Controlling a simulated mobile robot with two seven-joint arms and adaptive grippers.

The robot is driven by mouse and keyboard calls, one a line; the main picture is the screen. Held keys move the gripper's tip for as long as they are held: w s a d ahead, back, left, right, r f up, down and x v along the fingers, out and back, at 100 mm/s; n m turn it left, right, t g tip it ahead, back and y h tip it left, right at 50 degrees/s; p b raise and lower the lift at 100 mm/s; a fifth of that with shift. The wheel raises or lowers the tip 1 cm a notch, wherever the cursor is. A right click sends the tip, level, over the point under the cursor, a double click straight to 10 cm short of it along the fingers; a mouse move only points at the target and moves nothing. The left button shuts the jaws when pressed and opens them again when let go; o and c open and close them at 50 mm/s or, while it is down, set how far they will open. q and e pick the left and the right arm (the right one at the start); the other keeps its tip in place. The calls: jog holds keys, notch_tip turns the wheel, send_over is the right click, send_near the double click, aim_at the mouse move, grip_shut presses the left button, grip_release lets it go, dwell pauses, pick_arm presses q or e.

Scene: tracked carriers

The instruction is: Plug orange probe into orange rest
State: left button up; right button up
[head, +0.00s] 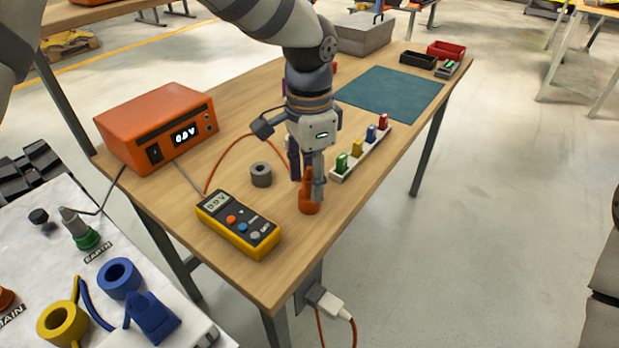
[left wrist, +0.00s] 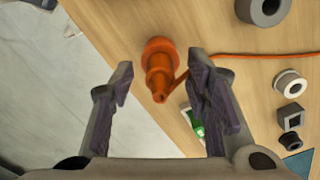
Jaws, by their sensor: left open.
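An orange probe (head: 309,203) stands on the wooden table near its front right edge, partly hidden by my left gripper (head: 306,187). The left gripper points down with its fingers apart on either side of the probe's upper part. The left wrist view shows the orange probe (left wrist: 158,68) in the gap between the open fingers (left wrist: 160,72), with an orange cable running off to the right. I cannot tell whether its wider lower part is a separate holder. An orange piece (head: 5,298) shows, cut off, at the left edge; I cannot tell whether it is the orange rest.
A yellow meter (head: 237,224), a grey ring (head: 261,175) and an orange power unit (head: 158,128) stand left of the gripper. A rack with coloured plugs (head: 339,174) is close on its right. A white surface (head: 45,270) with blue, yellow and green pieces lies lower left.

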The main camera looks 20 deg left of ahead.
aim_at(309, 168)
pick_arm(q)
notch_tip(309, 168, up, 11)
jog(key=shift+r, duration=0.1)
dwell(0.3)
